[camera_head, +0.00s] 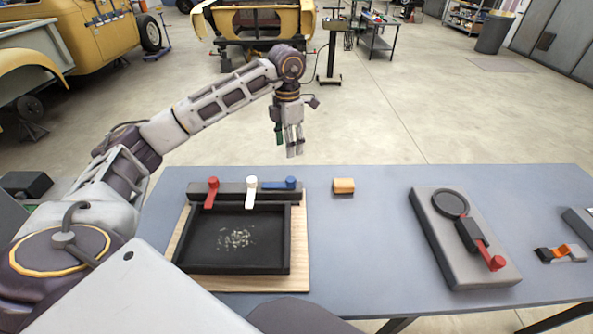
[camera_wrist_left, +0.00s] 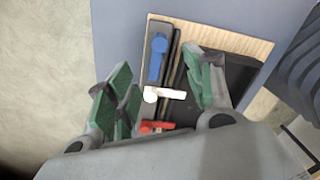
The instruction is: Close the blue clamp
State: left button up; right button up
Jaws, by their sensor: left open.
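The blue clamp (camera_head: 281,184) is at the right end of a dark bar (camera_head: 233,196) along the back of a black tray. Its lever lies along the bar; it also shows in the left wrist view (camera_wrist_left: 158,60). The white clamp (camera_head: 251,190) and red clamp (camera_head: 213,188) have levers across the bar, toward the tray. My left gripper (camera_head: 294,150) is open and empty, pointing down in the air near the table's back edge, above and behind the blue clamp. In the left wrist view the clamps show between its green-padded fingers (camera_wrist_left: 160,78). My right gripper is out of view.
The black tray (camera_head: 297,240) holds pale bits and sits on a wooden board (camera_head: 301,280). An orange block (camera_head: 343,186) stands right of it. A grey fixture with a red handle (camera_head: 470,270) and a small orange-and-black item (camera_head: 562,253) are farther right. The table between is clear.

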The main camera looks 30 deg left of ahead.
aim_at(291, 178)
pick_arm(q)
notch_tip(291, 178, down, 12)
jog(key=shift+d+f+p, duration=0.1)
jog(key=shift+f+p, duration=0.1)
jog(key=shift+p, duration=0.45)
jog(key=shift+f, duration=0.55)
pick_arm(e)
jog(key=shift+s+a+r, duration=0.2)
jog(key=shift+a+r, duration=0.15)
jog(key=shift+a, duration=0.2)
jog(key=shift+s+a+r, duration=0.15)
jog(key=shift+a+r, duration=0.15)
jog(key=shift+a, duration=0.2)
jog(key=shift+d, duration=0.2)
